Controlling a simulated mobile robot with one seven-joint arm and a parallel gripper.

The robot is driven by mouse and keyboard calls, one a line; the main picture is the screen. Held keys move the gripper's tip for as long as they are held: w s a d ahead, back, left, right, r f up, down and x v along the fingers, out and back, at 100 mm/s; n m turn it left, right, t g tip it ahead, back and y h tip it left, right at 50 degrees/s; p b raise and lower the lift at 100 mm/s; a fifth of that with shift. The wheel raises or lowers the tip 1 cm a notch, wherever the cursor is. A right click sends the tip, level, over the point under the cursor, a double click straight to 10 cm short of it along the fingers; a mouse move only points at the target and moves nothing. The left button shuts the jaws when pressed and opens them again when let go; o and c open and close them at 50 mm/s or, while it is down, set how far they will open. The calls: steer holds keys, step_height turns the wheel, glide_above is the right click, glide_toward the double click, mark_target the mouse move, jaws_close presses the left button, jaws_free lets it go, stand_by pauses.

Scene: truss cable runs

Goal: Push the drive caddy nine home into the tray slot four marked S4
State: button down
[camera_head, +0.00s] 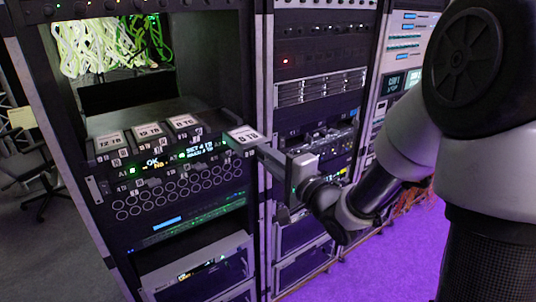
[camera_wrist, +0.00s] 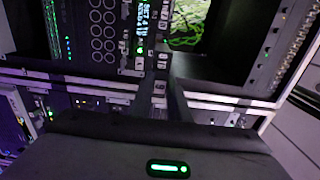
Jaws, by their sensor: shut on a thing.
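My gripper (camera_head: 262,151) reaches in from the right and is shut on this caddy's near end. The fingers hide part of the caddy front, and I cannot tell how deep it sits. No S4 mark is readable.
Several labelled caddies (camera_head: 148,131) stand in a row to the left. A lit display (camera_head: 200,151) is on the tray front; it also shows in the wrist view (camera_wrist: 140,28). The rack post (camera_head: 262,90) stands close beside my gripper. Green cables (camera_head: 100,45) hang behind.

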mark_target(243, 137)
steer(key=shift+b+x, duration=0.35)
steer(key=shift+x, duration=2.55)
steer(key=shift+w+a, duration=0.2)
steer(key=shift+w, duration=0.15)
steer(key=shift+x, duration=1.1)
steer(key=shift+a, duration=0.1)
steer(key=shift+x, duration=1.45)
steer(key=shift+b+x, duration=0.5)
steer(key=shift+x, duration=2.5)
steer(key=shift+w+a, duration=0.1)
steer(key=shift+w, duration=0.05)
steer(key=shift+w+a, duration=0.25)
steer(key=shift+w, duration=0.2)
